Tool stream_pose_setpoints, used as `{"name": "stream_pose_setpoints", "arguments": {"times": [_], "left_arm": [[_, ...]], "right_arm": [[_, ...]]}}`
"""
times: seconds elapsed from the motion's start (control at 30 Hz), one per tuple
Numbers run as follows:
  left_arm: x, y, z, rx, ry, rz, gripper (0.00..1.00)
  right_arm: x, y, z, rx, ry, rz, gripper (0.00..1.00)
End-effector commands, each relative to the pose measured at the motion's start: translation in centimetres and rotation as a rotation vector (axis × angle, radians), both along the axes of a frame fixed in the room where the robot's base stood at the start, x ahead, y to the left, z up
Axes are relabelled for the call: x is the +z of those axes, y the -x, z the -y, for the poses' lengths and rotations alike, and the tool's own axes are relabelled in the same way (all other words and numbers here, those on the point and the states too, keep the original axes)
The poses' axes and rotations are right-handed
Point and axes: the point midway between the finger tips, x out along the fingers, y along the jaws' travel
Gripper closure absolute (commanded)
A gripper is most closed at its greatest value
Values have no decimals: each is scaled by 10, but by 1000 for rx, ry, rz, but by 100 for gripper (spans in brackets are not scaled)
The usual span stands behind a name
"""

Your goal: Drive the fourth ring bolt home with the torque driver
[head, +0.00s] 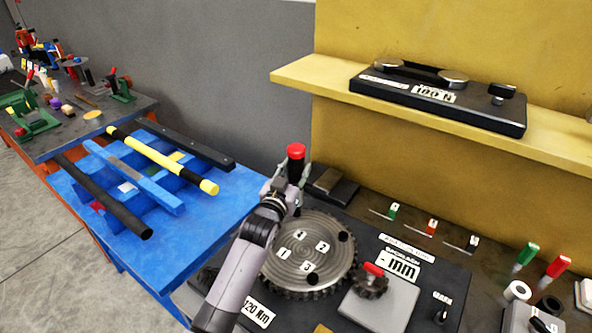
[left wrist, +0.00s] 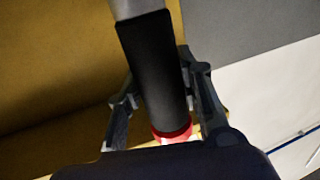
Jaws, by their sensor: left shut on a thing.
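My left gripper (head: 290,183) is shut on the torque driver, which has a black grip and a red cap (head: 296,151) on top in the head view. In the left wrist view the driver's black grip (left wrist: 155,75) lies between the two fingers, with a red band at one end and a grey shaft at the other. The toothed ring (head: 331,262) lies flat below, with labels 1 to 4 on its face. Two dark bolt heads show, one by label 2 (head: 342,237) and one by label 3 (head: 306,281). My gripper and arm hide the ring's far-left edge and the driver's tip.
A small gear with a red block (head: 373,270) stands on a grey plate right of the ring. A yellow shelf (head: 290,79) holding a black gauge case (head: 490,110) overhangs behind. A blue rack with bars (head: 174,210) stands left.

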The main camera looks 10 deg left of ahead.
Motion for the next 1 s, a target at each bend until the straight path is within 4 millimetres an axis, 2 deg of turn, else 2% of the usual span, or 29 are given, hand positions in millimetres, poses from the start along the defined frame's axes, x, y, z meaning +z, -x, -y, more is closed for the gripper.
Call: {"name": "stream_pose_setpoints", "arguments": {"times": [1.0], "left_arm": [[-9, 1, 0, 0, 0, -10, 100]], "right_arm": [[-2, 0, 2, 1, 3, 0, 60]]}}
